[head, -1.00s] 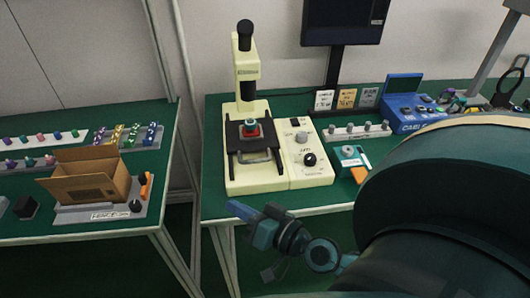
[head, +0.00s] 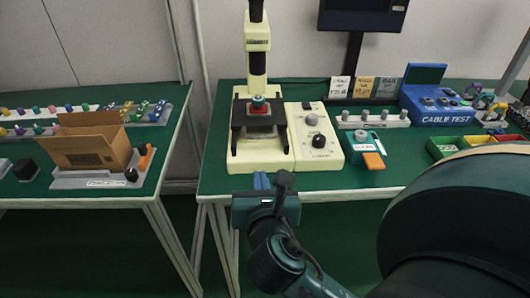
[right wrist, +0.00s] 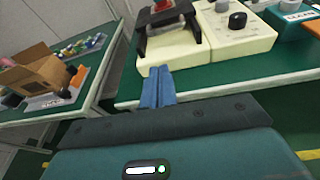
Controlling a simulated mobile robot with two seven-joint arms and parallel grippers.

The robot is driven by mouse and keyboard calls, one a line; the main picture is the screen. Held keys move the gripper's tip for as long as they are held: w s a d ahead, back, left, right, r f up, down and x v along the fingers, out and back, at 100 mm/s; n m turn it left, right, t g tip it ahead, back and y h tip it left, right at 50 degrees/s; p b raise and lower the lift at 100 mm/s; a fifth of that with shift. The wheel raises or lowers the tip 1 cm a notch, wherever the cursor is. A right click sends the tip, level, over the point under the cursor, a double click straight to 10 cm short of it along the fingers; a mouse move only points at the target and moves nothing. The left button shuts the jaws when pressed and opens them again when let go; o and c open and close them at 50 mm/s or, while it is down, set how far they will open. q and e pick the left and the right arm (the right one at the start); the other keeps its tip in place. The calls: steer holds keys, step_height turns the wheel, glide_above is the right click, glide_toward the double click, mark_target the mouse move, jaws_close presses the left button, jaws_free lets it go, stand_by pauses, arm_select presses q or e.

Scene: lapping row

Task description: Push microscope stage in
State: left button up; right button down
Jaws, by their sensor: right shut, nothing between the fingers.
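The cream microscope (head: 257,60) stands on the green table at the centre of the head view. Its dark stage (head: 240,113) lies over the cream base and carries a red and teal piece (head: 259,104). The stage also shows at the top of the right wrist view (right wrist: 178,43). My right gripper (head: 261,181) is shut and empty, with blue fingers together. It is in front of the microscope base, near the table's front edge, and appears apart from the stage. In the right wrist view its fingers (right wrist: 158,88) point toward the base. My left gripper is not in view.
A control box with knobs (head: 318,140) adjoins the microscope on the right. Further right are a teal device (head: 364,145) and the blue cable tester (head: 437,108). A cardboard box (head: 90,150) sits on the left table, across a gap. A monitor (head: 360,14) stands behind.

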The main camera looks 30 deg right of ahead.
steer(key=h+b, duration=0.1)
steer(key=b, duration=0.1)
glide_toward(260, 138)
steer(key=x, duration=0.5)
steer(key=shift+w+d+f, duration=0.1)
steer(key=shift+x, duration=0.75)
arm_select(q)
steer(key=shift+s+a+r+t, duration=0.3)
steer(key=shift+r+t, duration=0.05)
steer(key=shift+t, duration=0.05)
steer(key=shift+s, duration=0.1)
arm_select(e)
steer(key=shift+w, duration=0.1)
